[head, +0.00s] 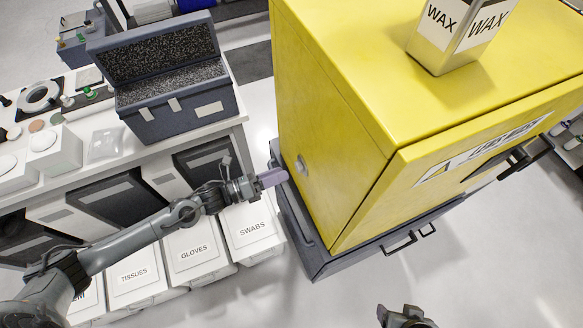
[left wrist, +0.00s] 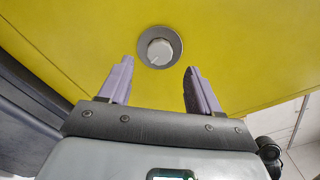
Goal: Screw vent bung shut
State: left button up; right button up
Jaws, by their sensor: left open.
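The vent bung (left wrist: 160,50) is a round grey-white knob set in a grey ring on the side of the yellow cabinet (left wrist: 95,35). In the head view the bung (head: 300,165) shows on the left side of the cabinet (head: 330,130). My left gripper (head: 275,177) is beside that side, pointing at the bung. In the left wrist view my left gripper (left wrist: 155,82) has its two purple fingers apart, with the bung beyond and between their tips, not gripped. My right gripper (head: 403,315) shows in part at the bottom edge.
A WAX tin (head: 440,45) stands on the cabinet. The cabinet rests on a dark base (head: 310,255) with handles. A bench (head: 75,165) with a foam-lined case (head: 165,90) is at left. Bins labelled SWABS (head: 250,228) and GLOVES (head: 195,252) stand below my left arm.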

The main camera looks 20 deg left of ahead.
aim_at(297, 168)
pick_arm(q)
jog(key=shift+x, duration=2.45)
jog(key=c, duration=1)
jog(key=shift+c, duration=0.2)
jog(key=shift+n, duration=0.3)
